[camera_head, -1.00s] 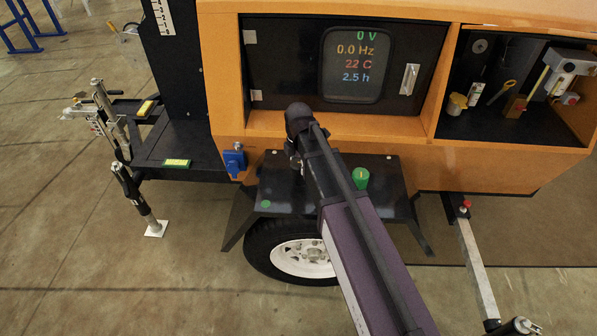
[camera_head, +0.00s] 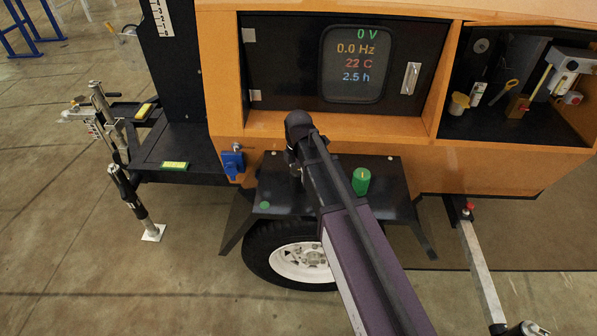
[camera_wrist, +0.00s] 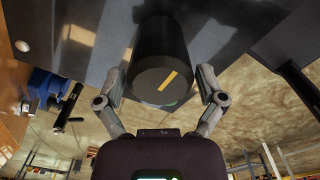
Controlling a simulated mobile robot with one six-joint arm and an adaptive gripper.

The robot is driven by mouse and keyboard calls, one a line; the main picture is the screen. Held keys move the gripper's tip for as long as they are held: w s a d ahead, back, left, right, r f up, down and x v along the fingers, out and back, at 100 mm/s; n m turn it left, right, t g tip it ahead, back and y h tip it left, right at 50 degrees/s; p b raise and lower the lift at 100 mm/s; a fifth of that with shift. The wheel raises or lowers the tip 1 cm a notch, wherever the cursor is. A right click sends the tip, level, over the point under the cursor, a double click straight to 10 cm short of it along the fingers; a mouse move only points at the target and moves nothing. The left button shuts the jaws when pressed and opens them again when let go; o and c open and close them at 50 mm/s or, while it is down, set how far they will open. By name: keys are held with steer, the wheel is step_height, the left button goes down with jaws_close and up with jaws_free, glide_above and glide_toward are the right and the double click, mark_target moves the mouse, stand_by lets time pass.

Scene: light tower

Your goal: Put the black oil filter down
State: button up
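In the wrist view, the black oil filter (camera_wrist: 163,66) is a dark cylinder with a yellow stripe on its near end. It lies between the two fingers of my gripper (camera_wrist: 160,78). Both fingers are spread, with a narrow gap showing on each side of the filter. A bit of green shows just under its near end. In the head view, my gripper (camera_head: 295,165) is mostly hidden by my arm, over the left part of the black fender (camera_head: 330,205), and the filter cannot be made out. Whether its base rests on the fender is not clear.
A green cylinder (camera_head: 361,181) stands on the fender right of my arm. A green spot (camera_head: 264,205) marks its front-left corner. A blue socket (camera_head: 233,162) sticks out to the left. The orange cabinet (camera_head: 320,126) rises behind; an outrigger (camera_head: 475,260) extends at right.

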steer(key=shift+r, duration=0.15)
stand_by(0.4)
step_height(320, 180, up, 12)
steer(key=p, duration=1.2)
stand_by(0.8)
steer(key=s+d+m, duration=0.6)
steer(key=d+m, duration=0.3)
steer(key=m, duration=0.3)
steer(key=s+d+m, duration=0.7)
steer(key=d+m, duration=0.3)
steer(key=m, duration=0.2)
steer(key=shift+s+d, duration=0.15)
steer(key=shift+s, duration=0.15)
